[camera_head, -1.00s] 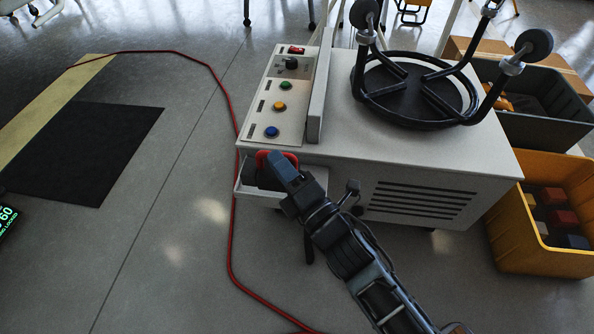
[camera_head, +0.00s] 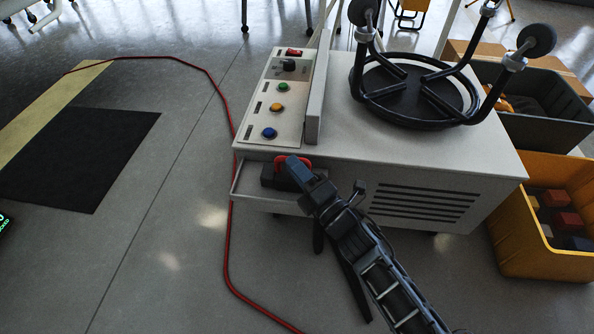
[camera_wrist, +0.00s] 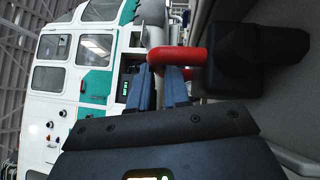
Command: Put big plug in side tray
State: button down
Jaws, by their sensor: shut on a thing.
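The big plug has a black body (camera_head: 269,176) and a red handle (camera_head: 281,159). It is at the side tray (camera_head: 245,193), a light open tray on the left end of the cart's front. My gripper (camera_head: 296,168) is shut on the red handle, reaching in from the lower right. In the wrist view, my two fingers (camera_wrist: 160,88) meet the red handle (camera_wrist: 182,56), and the black plug body (camera_wrist: 255,58) is to their right. I cannot tell whether the plug rests on the tray floor or hangs just above it.
The cart's control panel (camera_head: 277,105) with coloured buttons is just behind the tray. A black round frame (camera_head: 410,95) stands on the cart top. A yellow crate (camera_head: 535,250) with blocks and a dark bin (camera_head: 540,125) are at right. A red cable (camera_head: 226,250) runs along the floor.

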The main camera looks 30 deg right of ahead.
jog(key=shift+f, duration=0.1)
jog(key=c, duration=1.1)
grip_release()
jog(key=p+v, duration=0.1)
jog(key=v, duration=1.1)
jog(key=shift+p, duration=0.3)
